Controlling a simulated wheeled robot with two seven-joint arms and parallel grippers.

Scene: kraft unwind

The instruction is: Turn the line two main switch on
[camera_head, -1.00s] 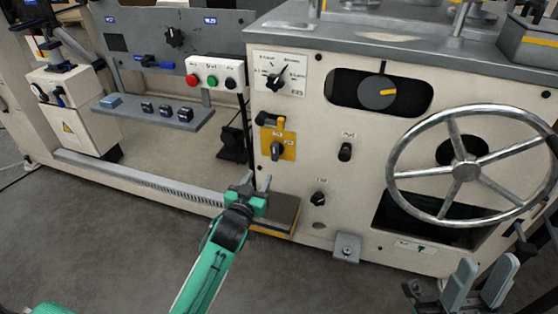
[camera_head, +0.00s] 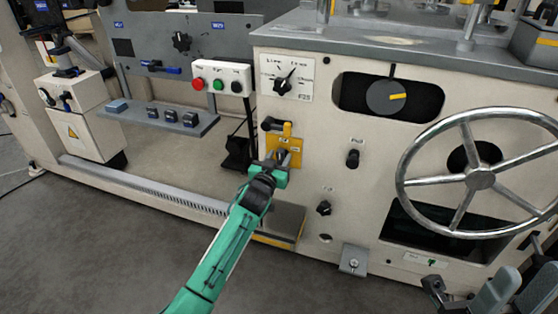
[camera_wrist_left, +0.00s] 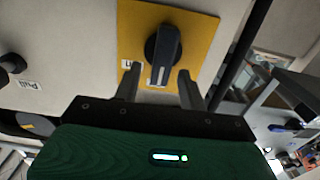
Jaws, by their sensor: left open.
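The main switch is a black rotary knob on a yellow plate (camera_head: 297,138) on the cream machine front. In the left wrist view the knob (camera_wrist_left: 163,48) shows large on its yellow plate (camera_wrist_left: 197,32), its bar roughly upright in the picture with a white mark beside its lower end. The plate's lettering is too small to read. My left gripper (camera_head: 283,158) is open in front of the knob. In the left wrist view its fingers (camera_wrist_left: 160,82) stand apart on either side below the knob, not closed on it. My right gripper (camera_head: 518,289) is at the lower right, its fingers apart, partly cut off.
A push-button box (camera_head: 220,79) and a selector dial (camera_head: 286,78) sit above the plate. A black knob (camera_head: 352,158) is to its right, another (camera_head: 323,208) below. A large handwheel (camera_head: 480,179) stands out at right. A dark step (camera_head: 284,222) lies below my left gripper.

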